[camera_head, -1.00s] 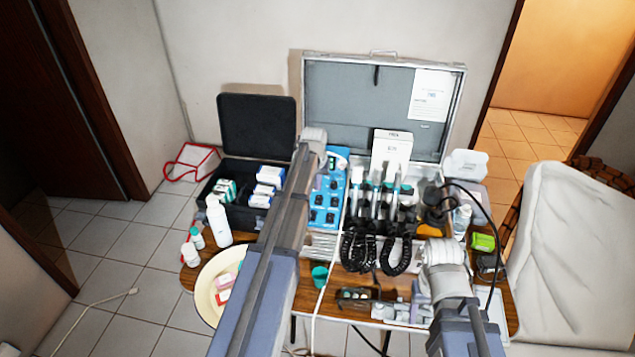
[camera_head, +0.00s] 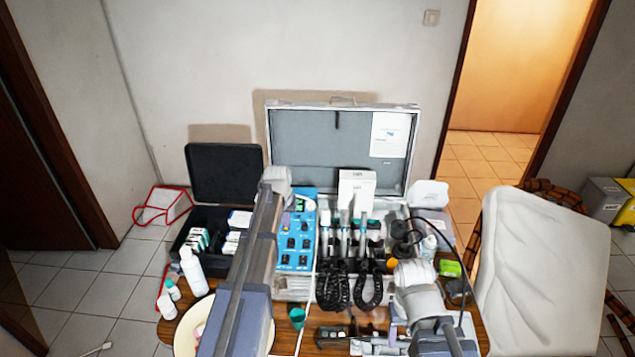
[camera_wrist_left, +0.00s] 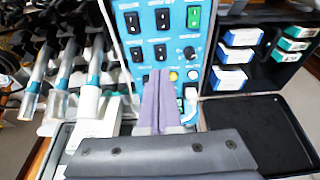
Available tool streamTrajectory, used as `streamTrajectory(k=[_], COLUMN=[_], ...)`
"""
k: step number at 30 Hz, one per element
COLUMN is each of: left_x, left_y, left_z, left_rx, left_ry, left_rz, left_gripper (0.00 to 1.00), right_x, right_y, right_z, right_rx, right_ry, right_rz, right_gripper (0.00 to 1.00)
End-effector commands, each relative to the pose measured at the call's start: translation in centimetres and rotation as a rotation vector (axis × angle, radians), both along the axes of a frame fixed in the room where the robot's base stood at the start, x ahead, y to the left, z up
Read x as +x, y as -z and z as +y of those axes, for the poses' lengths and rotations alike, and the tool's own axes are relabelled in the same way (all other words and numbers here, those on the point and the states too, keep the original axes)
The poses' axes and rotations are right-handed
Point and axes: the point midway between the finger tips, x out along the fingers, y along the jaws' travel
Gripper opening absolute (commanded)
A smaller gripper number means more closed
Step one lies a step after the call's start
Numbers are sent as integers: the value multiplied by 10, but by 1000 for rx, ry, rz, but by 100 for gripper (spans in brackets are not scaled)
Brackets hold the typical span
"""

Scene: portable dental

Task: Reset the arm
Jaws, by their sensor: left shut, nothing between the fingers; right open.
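My left arm (camera_head: 255,262) reaches in from the bottom left to the front of the blue control panel (camera_head: 297,238). Its fingers are hidden in the head view. In the left wrist view my left gripper (camera_wrist_left: 158,78) shows purple fingers pressed together, empty, with the blue panel (camera_wrist_left: 140,50) behind them. I cannot tell whether they touch it. My right arm (camera_head: 418,290) stands at the lower right over the table's front part. Only a lilac bit of my right gripper (camera_head: 392,336) shows beside it, open; its fingertips are mostly hidden.
An open grey case (camera_head: 340,135) holds dental handpieces with coiled black cords (camera_head: 348,288). A black case (camera_head: 222,170), a white bottle (camera_head: 193,270) and a cream basin (camera_head: 190,330) are at left. A white-covered chair (camera_head: 540,270) stands right of the table.

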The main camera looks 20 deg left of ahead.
Motion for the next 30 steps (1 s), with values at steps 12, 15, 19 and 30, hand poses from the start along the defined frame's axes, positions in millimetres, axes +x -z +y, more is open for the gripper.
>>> streamTrajectory(k=[12,15,19,30], left_x=[-85,-133,-194,-273], left_y=[33,45,58,70], left_z=[-139,-191,-239,-282], left_rx=[16,31,60,110], left_ry=[208,307,422,566], left_rz=[111,167,233,318], left_gripper=[0,0,0,0], right_x=[0,0,0,0], right_y=[28,39,52,64], right_z=[0,0,0,0], right_rx=[0,-1,-1,-1], right_ry=[-2,-2,-3,-4], right_rz=[0,0,0,0], right_gripper=[59,59,59,59])
